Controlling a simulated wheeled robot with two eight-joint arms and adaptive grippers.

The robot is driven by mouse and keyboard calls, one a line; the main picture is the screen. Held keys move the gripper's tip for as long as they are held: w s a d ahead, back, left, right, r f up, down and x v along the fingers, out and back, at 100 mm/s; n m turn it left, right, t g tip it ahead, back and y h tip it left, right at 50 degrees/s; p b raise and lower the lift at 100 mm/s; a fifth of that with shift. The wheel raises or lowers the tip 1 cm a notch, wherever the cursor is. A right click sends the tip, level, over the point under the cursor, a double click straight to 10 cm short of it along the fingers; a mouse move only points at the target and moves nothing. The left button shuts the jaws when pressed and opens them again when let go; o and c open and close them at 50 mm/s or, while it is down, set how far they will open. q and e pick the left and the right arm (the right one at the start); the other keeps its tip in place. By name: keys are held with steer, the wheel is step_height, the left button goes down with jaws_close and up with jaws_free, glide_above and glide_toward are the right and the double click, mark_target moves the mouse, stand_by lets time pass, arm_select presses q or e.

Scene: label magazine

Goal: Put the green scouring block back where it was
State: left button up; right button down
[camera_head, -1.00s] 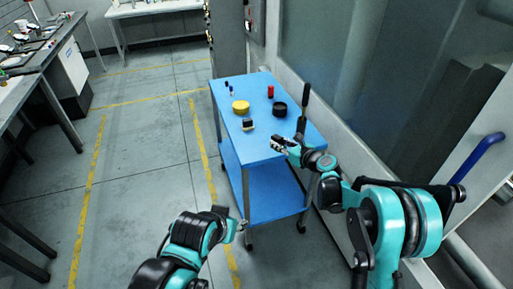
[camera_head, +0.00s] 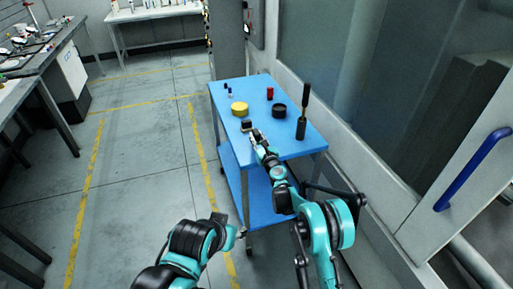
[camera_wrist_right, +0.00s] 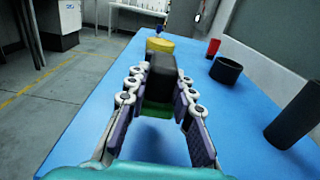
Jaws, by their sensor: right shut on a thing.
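The scouring block (camera_head: 247,125) is near the left edge of the blue cart top, in front of a yellow round thing. In the right wrist view the block (camera_wrist_right: 161,82) shows a black upper part and a green lower part (camera_wrist_right: 156,110). My right gripper (camera_head: 252,134) reaches it from the near side. In the wrist view its two fingers (camera_wrist_right: 160,96) are on either side of the block, shut on it. I cannot tell whether the block touches the cart top. My left gripper (camera_head: 239,233) is low, in front of the cart and off it; its jaws are too small to read.
On the blue cart top (camera_head: 272,148) stand the yellow round thing (camera_head: 240,108), a black round container (camera_head: 279,111), a red cylinder (camera_head: 269,93), a tall dark handled thing (camera_head: 301,127) at the right edge, and small bottles (camera_head: 229,92) at the back left. A glazed wall flanks the right.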

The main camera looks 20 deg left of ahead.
steer(key=shift+w+a+f, duration=0.15)
steer(key=shift+f, duration=0.1)
step_height(320, 180, down, 4)
steer(key=shift+r+b, duration=0.1)
steer(key=shift+b, duration=0.75)
steer(key=shift+r, duration=0.1)
steer(key=c, duration=1.1)
jaws_free()
steer(key=shift+o, duration=0.2)
steer(key=p+v, duration=0.2)
steer(key=v, duration=1)
